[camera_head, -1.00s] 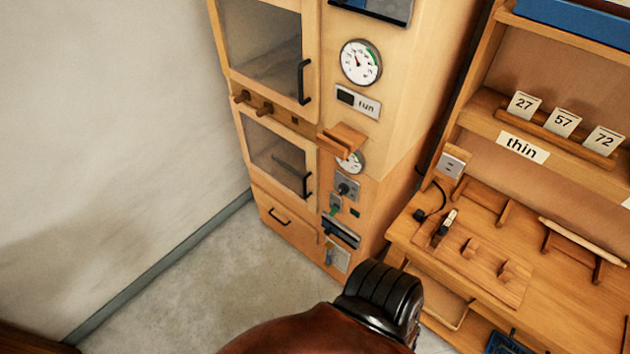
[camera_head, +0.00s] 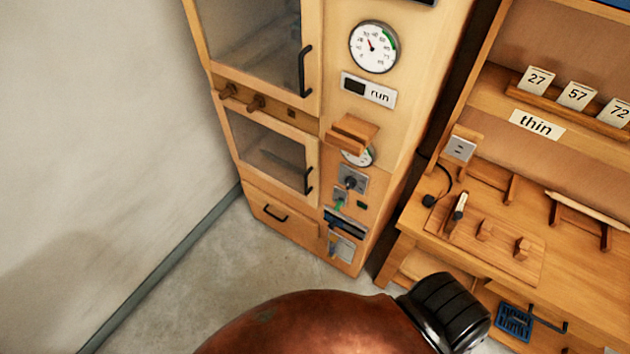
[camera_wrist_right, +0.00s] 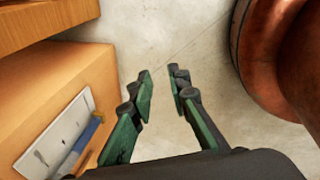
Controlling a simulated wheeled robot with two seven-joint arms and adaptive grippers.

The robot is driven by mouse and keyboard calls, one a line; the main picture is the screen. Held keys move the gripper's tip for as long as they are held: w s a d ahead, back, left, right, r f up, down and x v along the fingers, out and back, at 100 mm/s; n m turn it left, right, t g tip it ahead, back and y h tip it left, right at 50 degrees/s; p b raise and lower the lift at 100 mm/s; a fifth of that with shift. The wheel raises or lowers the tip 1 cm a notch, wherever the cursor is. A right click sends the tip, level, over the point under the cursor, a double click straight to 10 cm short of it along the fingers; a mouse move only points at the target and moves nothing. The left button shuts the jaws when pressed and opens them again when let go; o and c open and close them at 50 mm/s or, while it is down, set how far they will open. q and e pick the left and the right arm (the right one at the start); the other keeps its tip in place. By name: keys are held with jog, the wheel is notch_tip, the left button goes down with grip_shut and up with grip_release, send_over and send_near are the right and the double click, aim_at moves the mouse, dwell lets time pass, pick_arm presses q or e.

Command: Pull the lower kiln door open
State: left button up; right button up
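The lower kiln door (camera_head: 268,150) is a wood-framed glass door on the tall wooden kiln cabinet in the head view. It looks shut. Its black handle (camera_head: 308,180) is on its right side. My right gripper (camera_wrist_right: 160,78) shows in the right wrist view with its green-padded fingers apart and nothing between them. It is above the grey floor, beside a wooden surface at the left. The kiln handle does not show in the right wrist view. My left gripper is in neither view.
The upper glass door (camera_head: 255,45) and a drawer (camera_head: 280,212) are above and below the lower door. Wooden pegs (camera_head: 242,98) stick out between the doors. A workbench (camera_head: 560,255) stands right of the kiln. Bare floor (camera_head: 225,270) lies in front. A copper-coloured rounded body (camera_head: 300,325) fills the bottom foreground.

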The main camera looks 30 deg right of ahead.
jog(key=w+r+n+t+h+b, duration=0.1)
jog(key=w+n, duration=0.1)
jog(key=w, duration=0.4)
jog(key=w+r+n+t+b, duration=0.1)
jog(key=w+r+n, duration=0.15)
jog(key=w, duration=0.25)
jog(key=n+t+h+b, duration=0.8)
jog(key=n+t, duration=0.3)
jog(key=n, duration=0.6)
send_near(306, 183)
jog(key=x, duration=0.4)
jog(key=shift+m, duration=0.25)
jog(key=b+x, duration=0.1)
jog(key=x, duration=0.4)
jog(key=shift+w+d, duration=0.2)
jog(key=shift+w, duration=0.1)
jog(key=shift+w+d, duration=0.25)
jog(key=shift+w, duration=0.15)
grip_shut()
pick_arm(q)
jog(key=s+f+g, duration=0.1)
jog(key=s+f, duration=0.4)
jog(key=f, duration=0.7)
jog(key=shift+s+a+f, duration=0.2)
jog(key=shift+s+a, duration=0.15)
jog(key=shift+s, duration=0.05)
